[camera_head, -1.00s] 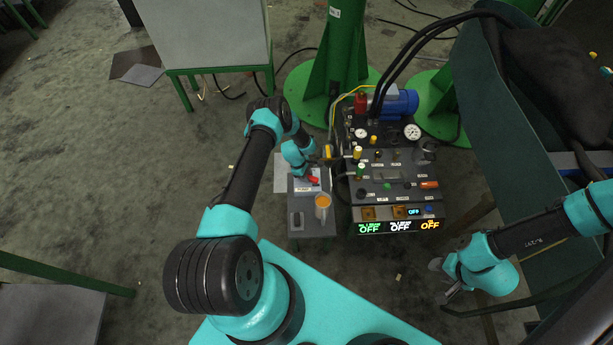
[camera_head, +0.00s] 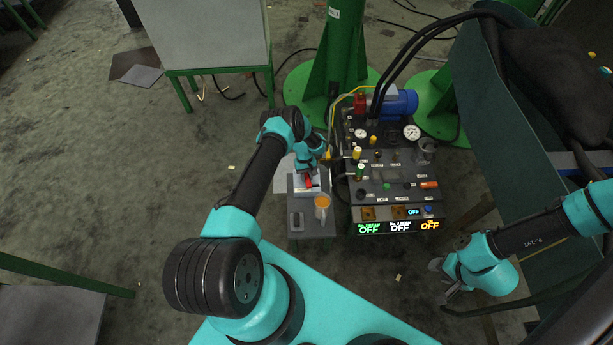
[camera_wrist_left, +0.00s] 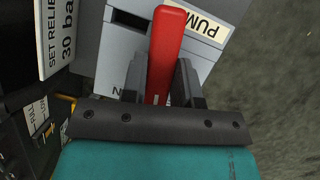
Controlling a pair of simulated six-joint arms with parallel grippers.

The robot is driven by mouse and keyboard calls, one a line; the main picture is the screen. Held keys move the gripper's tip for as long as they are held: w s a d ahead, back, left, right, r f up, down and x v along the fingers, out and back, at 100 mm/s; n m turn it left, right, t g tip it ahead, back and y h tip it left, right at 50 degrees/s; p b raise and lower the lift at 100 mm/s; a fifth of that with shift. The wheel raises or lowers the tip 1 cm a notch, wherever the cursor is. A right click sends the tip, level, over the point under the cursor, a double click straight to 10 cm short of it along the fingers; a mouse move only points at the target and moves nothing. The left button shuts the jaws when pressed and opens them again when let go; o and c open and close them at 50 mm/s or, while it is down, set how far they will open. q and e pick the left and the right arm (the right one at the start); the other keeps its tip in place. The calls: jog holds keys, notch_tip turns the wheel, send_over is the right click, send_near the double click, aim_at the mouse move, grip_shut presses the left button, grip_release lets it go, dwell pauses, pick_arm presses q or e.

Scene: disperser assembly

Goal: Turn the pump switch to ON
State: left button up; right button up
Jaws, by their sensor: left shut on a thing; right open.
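The pump switch is a grey box (camera_wrist_left: 205,52) with a red lever (camera_wrist_left: 165,50) and a label reading "PUM", partly cut off, in the left wrist view. In the head view the red lever (camera_head: 308,181) shows on the box, on the small side table left of the panel. My left gripper (camera_wrist_left: 160,85) is shut on the red lever, with one dark finger on each side. It also shows in the head view (camera_head: 309,172), above the box. My right gripper (camera_head: 447,283) is open and empty, right of the panel and away from the switch.
The control panel (camera_head: 400,170) stands right of the switch, with knobs, gauges and displays reading OFF. An orange-topped cup (camera_head: 322,203) and a small dark object (camera_head: 297,219) sit on the side table near the switch. A green post (camera_head: 335,60) stands behind.

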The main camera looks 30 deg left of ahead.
pick_arm(q)
jog(key=shift+d+m+g, duration=0.1)
jog(key=shift+m+g, duration=0.2)
jog(key=shift+m, duration=0.8)
jog(key=o, duration=0.9)
jog(key=v, duration=1.7)
jog(key=shift+d+r, duration=0.3)
jog(key=shift+y, duration=0.3)
